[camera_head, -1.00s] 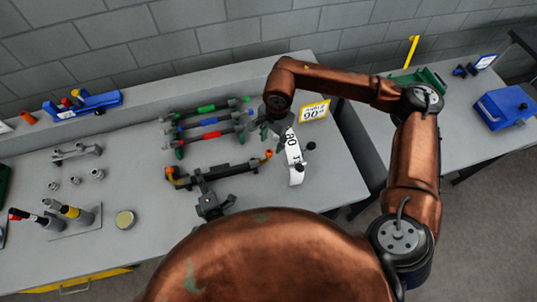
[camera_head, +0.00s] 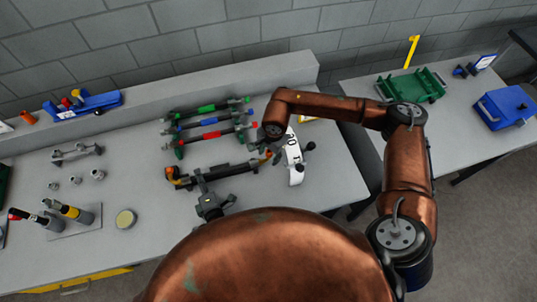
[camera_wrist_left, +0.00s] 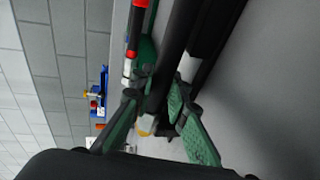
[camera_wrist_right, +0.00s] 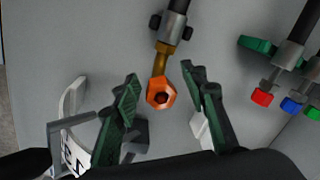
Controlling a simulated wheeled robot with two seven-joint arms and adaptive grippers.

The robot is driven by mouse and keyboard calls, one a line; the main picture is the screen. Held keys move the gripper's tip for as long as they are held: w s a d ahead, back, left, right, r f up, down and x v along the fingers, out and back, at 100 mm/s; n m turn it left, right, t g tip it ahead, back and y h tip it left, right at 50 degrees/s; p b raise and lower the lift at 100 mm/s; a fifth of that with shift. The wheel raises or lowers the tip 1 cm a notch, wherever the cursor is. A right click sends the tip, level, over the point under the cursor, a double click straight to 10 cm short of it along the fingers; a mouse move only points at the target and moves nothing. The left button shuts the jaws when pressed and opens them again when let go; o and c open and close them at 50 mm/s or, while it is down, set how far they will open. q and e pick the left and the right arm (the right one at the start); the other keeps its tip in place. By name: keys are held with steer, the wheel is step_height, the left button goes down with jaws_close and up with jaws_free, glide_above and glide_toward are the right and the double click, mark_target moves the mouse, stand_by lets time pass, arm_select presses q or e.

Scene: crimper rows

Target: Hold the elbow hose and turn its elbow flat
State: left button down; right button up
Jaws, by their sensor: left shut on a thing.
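The elbow hose (camera_head: 225,170) is a black hose with fittings at both ends, lying left to right near the table's middle. My left gripper (camera_head: 205,187) is shut on its black middle; the left wrist view also shows this grip (camera_wrist_left: 155,100). In the right wrist view, the brass elbow (camera_wrist_right: 161,62) ends in an orange hex nut (camera_wrist_right: 161,93) whose open face points at the camera. My right gripper (camera_wrist_right: 160,72) is open, one finger on each side of the elbow, with visible gaps. In the head view my right gripper (camera_head: 267,146) is partly hidden by its arm.
A white curved scale (camera_head: 294,165) with black knobs stands just right of the elbow. Behind lie hoses with green (camera_head: 206,108), blue (camera_head: 207,122) and red (camera_head: 213,135) parts. A yellow-edged sign (camera_head: 308,119) is mostly covered by my arm. The table in front of the scale is clear.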

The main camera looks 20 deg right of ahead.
steer(key=shift+f, duration=0.1)
steer(key=shift+c, duration=0.5)
jaws_close()
